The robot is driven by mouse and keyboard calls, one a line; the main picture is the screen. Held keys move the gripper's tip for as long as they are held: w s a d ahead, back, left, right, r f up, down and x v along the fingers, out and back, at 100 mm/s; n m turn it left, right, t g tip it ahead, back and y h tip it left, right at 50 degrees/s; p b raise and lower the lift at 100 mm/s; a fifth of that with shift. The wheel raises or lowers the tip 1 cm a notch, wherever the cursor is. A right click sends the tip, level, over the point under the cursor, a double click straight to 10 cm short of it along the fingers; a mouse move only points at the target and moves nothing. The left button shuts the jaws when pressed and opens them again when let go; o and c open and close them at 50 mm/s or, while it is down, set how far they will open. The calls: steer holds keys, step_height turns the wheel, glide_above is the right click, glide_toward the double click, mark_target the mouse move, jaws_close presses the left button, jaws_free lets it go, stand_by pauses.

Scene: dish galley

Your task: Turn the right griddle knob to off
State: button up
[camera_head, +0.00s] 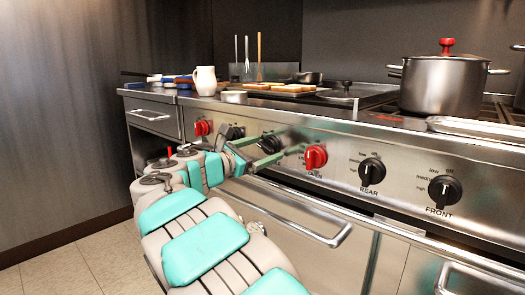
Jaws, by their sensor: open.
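The stove's steel front panel carries a row of knobs. A black knob (270,144) shows between the green fingers of my gripper (288,141); its label is hidden, and I cannot tell whether the fingers touch it. It looks like the right griddle knob, but its pointer setting is too small to read. My gripper is open and reaches in from the left, low in front of the panel. The griddle (312,97) lies on the stove top above, with bread slices (293,88) on it.
A red oven knob (316,157) is just right of my fingers, with black rear (371,171) and front (444,189) knobs beyond. Another red knob (203,127) is to the left. An oven handle (300,215) juts out below. A lidded pot (442,84) stands on the right.

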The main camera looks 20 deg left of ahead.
steer(key=shift+c, duration=0.2)
steer(key=c, duration=1.3)
